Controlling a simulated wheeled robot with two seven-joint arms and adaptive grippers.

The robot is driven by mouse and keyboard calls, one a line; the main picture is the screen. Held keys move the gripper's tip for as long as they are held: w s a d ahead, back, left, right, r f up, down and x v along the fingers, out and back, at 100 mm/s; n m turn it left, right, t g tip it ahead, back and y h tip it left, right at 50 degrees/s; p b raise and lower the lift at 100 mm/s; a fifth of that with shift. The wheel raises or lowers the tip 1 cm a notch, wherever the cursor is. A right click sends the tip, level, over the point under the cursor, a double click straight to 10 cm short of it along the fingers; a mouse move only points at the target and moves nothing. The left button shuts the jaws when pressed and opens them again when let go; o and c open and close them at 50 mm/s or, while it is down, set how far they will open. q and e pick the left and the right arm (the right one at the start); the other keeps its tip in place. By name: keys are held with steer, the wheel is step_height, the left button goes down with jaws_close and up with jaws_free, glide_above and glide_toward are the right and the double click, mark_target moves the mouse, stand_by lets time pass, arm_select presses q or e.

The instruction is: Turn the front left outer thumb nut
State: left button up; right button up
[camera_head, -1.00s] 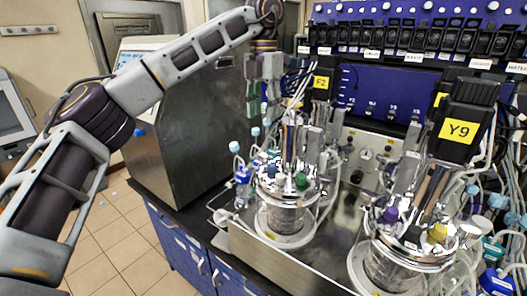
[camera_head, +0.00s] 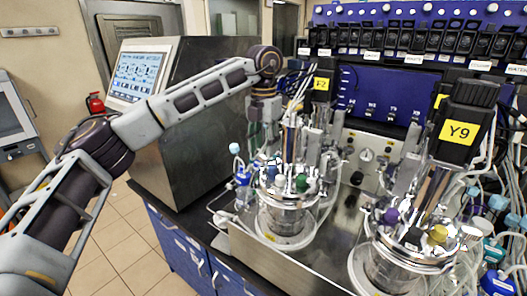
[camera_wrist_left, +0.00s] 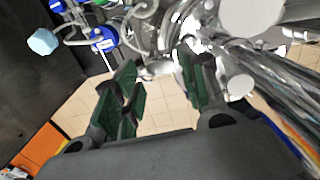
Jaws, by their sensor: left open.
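The left bioreactor vessel (camera_head: 284,218) stands on the steel base, with a shiny metal head plate, a blue cap (camera_head: 271,173) and a green cap (camera_head: 302,182). The front left outer thumb nut cannot be singled out in the head view. My left gripper (camera_head: 262,135) points down just above the left side of that head plate. In the left wrist view my left gripper (camera_wrist_left: 160,84) has its green-padded fingers spread, with a small metal knob (camera_wrist_left: 156,68) near the gap between the tips. I cannot tell whether that knob is the nut. My right gripper is not in view.
The right vessel (camera_head: 390,266) with purple and yellow caps stands at the front right. A blue-capped bottle and tubing (camera_head: 241,180) sit beside the left vessel. A steel cabinet with a screen (camera_head: 140,72) stands behind my left arm. Tubes and posts crowd the head plate's right side.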

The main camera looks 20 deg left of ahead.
mark_target(263, 159)
arm_select(q)
steer(key=shift+f, duration=1.3)
steer(key=shift+c, duration=0.2)
steer(key=c, duration=0.7)
